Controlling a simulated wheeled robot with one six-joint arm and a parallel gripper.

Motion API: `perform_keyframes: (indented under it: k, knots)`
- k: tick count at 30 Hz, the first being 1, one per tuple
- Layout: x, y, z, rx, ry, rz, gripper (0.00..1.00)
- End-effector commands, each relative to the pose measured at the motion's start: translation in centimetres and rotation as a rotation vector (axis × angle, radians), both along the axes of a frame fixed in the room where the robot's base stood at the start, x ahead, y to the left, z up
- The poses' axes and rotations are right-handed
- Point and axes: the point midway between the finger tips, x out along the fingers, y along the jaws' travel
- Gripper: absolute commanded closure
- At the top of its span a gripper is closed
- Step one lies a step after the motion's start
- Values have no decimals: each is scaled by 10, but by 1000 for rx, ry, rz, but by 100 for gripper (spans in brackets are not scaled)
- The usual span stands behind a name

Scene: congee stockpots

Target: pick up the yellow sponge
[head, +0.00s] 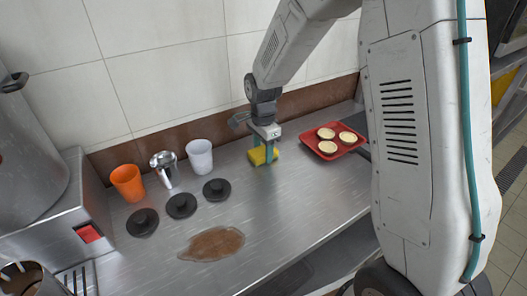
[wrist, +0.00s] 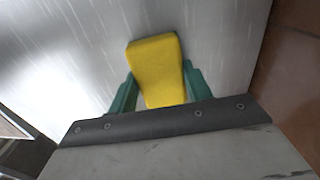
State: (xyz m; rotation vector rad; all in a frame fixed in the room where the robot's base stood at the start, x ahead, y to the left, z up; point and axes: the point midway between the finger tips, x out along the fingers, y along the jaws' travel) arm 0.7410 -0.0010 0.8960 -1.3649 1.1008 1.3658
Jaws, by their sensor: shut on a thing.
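The yellow sponge (head: 259,156) is at the back of the steel counter, between the white cup and the red tray. My gripper (head: 263,155) points down over it, with its green fingers on either side. In the wrist view the sponge (wrist: 157,68) lies between the two green fingertips of my gripper (wrist: 157,90), and the fingers are shut on it. The sponge looks to be at or very near the counter surface; I cannot tell whether it touches.
A brown spill (head: 212,244) lies in front. A red tray (head: 333,154) with pale round items is at right.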

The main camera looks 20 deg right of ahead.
Motion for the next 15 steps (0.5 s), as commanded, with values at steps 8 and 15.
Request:
perform_keyframes:
  k: [8, 15]
  knots:
    - [1, 0, 29, 0, -5, 0, 72]
    - [-37, 31, 38, 0, -2, 6, 72]
